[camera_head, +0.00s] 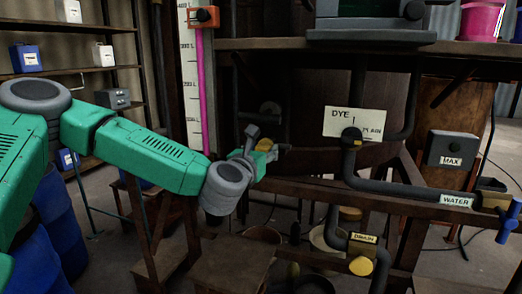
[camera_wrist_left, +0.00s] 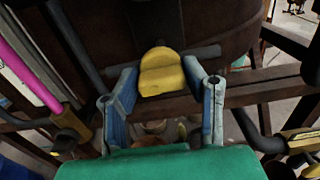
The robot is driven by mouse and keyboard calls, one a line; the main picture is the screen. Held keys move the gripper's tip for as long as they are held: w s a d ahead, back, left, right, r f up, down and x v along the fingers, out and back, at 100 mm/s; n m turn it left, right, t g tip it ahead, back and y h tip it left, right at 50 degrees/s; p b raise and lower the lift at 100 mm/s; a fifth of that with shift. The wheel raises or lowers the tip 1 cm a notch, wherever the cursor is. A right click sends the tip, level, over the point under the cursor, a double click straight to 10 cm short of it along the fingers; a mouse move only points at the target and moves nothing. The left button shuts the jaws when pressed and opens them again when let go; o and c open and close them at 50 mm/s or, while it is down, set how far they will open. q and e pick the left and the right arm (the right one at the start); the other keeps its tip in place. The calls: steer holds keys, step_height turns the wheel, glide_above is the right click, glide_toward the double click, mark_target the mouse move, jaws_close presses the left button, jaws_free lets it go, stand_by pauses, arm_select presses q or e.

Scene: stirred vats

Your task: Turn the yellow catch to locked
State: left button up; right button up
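The yellow catch (camera_wrist_left: 160,74) shows in the left wrist view as a blunt yellow knob on the dark wooden vat, with a grey bar behind it. In the head view only a small part of the catch (camera_head: 264,145) shows between my fingers. My left gripper (camera_head: 263,147) reaches in from the left at the vat's front. In the left wrist view the gripper (camera_wrist_left: 160,75) is open, with one finger on each side of the catch. I cannot tell whether either fingertip touches it. My right gripper is out of view.
A DYE sign (camera_head: 354,123) and dark pipes stand right of the gripper. A WATER pipe with a blue handle (camera_head: 510,220) and a DRAIN valve with a yellow handle (camera_head: 361,266) are further right and below. A pink level gauge (camera_head: 202,95) stands left. Wooden beams cross below.

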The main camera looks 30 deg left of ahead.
arm_select(q)
steer(key=shift+d, duration=0.15)
steer(key=shift+c, duration=1.3)
steer(key=shift+d+r, duration=0.1)
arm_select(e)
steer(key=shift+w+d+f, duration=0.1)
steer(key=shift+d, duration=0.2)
